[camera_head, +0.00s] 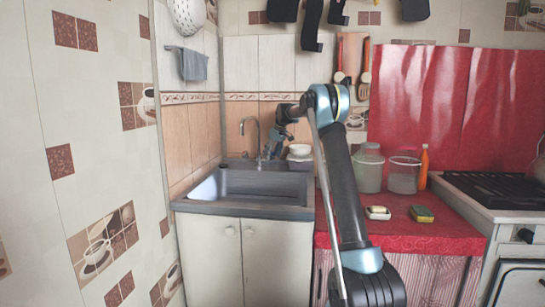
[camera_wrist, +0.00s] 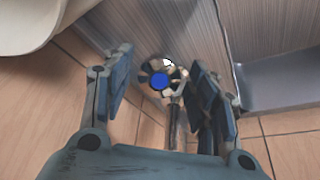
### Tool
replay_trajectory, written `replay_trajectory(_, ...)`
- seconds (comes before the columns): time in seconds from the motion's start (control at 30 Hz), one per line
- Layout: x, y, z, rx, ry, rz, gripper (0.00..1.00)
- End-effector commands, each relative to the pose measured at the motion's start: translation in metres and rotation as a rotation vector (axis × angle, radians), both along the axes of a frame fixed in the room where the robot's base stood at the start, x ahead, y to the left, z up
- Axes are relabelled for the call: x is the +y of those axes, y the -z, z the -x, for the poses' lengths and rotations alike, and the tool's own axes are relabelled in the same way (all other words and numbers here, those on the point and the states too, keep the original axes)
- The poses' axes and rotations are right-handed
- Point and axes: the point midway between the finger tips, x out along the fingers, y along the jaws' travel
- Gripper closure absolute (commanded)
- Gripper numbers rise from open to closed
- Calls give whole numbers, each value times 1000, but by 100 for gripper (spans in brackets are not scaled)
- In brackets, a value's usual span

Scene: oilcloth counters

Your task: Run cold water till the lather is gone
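The grey metal sink (camera_head: 245,209) stands in the corner, with a curved tap spout (camera_head: 258,135) at its back. A tap knob with a blue centre (camera_wrist: 158,80) shows in the wrist view, with metal lobes around it. My gripper (camera_wrist: 160,68) is open, with one finger on each side of the knob; I cannot tell whether either finger touches it. In the head view my gripper (camera_head: 279,142) is beside the tap, small and partly hidden by my arm. I see no clear water stream or lather; much of the basin floor is hidden.
A white bowl (camera_head: 300,149) stands behind the sink, close to my gripper. On the red counter (camera_head: 390,235) are glass jars (camera_head: 368,172), an orange bottle (camera_head: 424,168), a soap dish (camera_head: 378,213) and a sponge (camera_head: 421,213). A stove (camera_head: 500,190) is at the right.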

Motion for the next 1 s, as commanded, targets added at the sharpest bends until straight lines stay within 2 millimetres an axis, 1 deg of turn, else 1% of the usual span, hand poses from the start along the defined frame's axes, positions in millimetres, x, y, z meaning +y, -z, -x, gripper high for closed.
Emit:
replay_trajectory(0.03, 0, 0, 0, 0, 0, 0, 65)
replay_trajectory(0.07, 0, 0, 0, 0, 0, 0, 72)
replay_trajectory(0.1, 0, 0, 0, 0, 0, 0, 81)
replay_trajectory(0.13, 0, 0, 0, 0, 0, 0, 86)
replay_trajectory(0.37, 0, 0, 0, -9, -20, 8, 86)
replay_trajectory(0.7, 0, 0, 0, -92, -206, 83, 86)
replay_trajectory(1.0, 0, 0, 0, -103, -230, 92, 86)
